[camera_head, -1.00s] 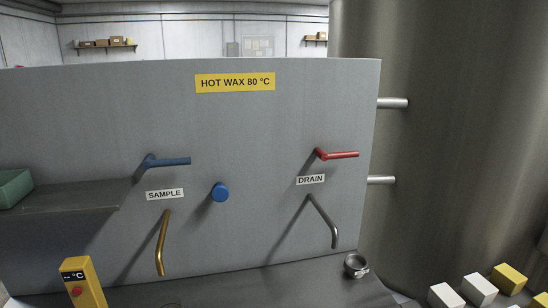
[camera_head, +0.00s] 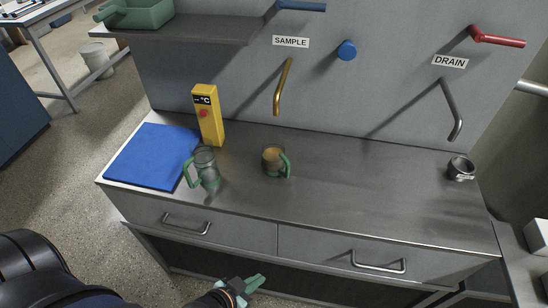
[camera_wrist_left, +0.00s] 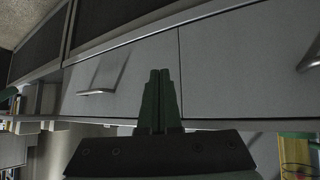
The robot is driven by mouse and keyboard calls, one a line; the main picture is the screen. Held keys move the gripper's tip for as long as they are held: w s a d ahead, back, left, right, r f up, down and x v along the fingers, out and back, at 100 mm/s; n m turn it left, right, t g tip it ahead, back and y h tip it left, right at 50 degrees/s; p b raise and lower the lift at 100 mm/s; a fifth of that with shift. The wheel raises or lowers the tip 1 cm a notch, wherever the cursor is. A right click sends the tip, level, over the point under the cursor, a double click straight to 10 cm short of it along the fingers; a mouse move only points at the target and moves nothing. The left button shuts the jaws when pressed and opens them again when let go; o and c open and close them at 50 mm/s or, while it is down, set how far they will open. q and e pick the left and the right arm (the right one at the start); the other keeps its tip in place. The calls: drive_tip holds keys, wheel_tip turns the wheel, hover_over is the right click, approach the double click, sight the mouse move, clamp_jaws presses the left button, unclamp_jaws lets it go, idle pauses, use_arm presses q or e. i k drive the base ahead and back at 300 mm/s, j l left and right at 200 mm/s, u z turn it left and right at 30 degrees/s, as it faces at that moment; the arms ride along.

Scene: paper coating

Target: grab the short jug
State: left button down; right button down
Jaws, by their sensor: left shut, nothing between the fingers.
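Two jugs with green handles stand upright on the steel counter. The short jug (camera_head: 275,161) is below the brass sample spout, with its green handle toward the right and something amber-coloured in or behind it. A taller clear jug (camera_head: 206,167) stands to its left, with its handle toward the left. My left gripper (camera_head: 256,281) is low in front of the counter's drawers, below and apart from both jugs. Its green fingers are together and empty, as the left wrist view also shows (camera_wrist_left: 160,78). My right gripper is not in view.
A blue mat (camera_head: 152,156) lies at the counter's left end, beside a yellow temperature device (camera_head: 208,115). A small metal cup (camera_head: 460,168) stands at the right. The counter (camera_head: 370,185) between is clear. Drawer handles (camera_head: 379,264) stick out in front.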

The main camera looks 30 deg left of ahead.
sight(274, 160)
drive_tip(key=k+j+z, duration=0.15)
drive_tip(key=j, duration=0.25)
drive_tip(key=k+j+z, duration=0.2)
drive_tip(key=j, duration=0.25)
drive_tip(key=j+z, duration=0.15)
drive_tip(key=j, duration=0.25)
drive_tip(key=k+j+z, duration=0.2)
drive_tip(key=i+l, duration=0.1)
drive_tip(key=i, duration=0.3)
